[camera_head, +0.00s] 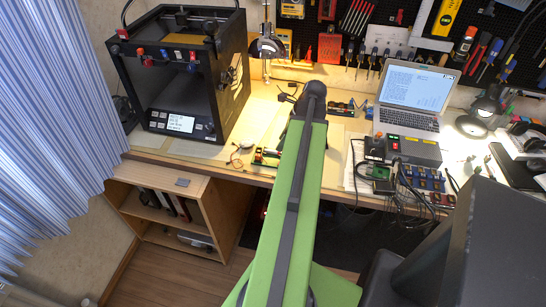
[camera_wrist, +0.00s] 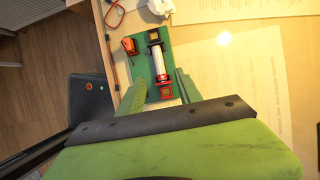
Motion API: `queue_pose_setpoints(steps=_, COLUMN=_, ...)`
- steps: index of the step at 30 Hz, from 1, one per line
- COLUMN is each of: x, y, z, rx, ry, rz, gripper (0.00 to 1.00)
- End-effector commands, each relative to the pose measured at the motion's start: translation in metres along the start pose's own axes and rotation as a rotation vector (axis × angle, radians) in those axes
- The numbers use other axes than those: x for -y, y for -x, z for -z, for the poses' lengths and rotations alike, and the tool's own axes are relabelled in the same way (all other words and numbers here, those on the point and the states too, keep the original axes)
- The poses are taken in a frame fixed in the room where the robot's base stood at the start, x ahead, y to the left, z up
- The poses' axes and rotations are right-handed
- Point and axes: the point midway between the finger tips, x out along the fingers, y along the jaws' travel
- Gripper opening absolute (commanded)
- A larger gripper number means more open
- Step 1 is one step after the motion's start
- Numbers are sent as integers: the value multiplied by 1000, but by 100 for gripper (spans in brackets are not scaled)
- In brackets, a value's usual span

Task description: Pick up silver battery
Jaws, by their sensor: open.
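The silver battery (camera_wrist: 159,63) is a pale, shiny cylinder in the wrist view. It lies lengthwise on a green board (camera_wrist: 143,68), between a black end piece with a yellow patch and a red end piece. My gripper (camera_wrist: 159,84) is open, its two green fingers reaching toward the board from below in the picture, one on each side of the red end. I cannot tell whether the fingers touch the board. In the head view a small green board (camera_head: 262,158) sits at the desk's front edge, partly hidden by my arm; the battery is too small to tell there.
A small red part (camera_wrist: 130,46) sits at the board's left, near red wires (camera_wrist: 116,14) and the desk edge. A white object (camera_wrist: 160,7) lies beyond it. Paper sheets cover the desk at right. A 3D printer (camera_head: 185,75) stands at left, a laptop (camera_head: 412,90) at right.

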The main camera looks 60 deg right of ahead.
Motion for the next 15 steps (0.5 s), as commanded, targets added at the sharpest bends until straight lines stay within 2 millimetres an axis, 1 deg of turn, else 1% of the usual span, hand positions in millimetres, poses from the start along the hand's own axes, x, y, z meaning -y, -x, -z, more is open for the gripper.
queue_pose_setpoints(steps=2, x=0, y=-7, z=1, rx=0, ry=0, rz=0, gripper=41)
queue_pose_setpoints(steps=9, x=1, y=-49, z=2, rx=0, ry=2, rz=0, gripper=41)
queue_pose_setpoints(steps=11, x=1, y=-53, z=2, rx=0, ry=1, rz=0, gripper=41)
queue_pose_setpoints(steps=15, x=1, y=-50, z=-1, rx=0, ry=-1, rz=0, gripper=41)
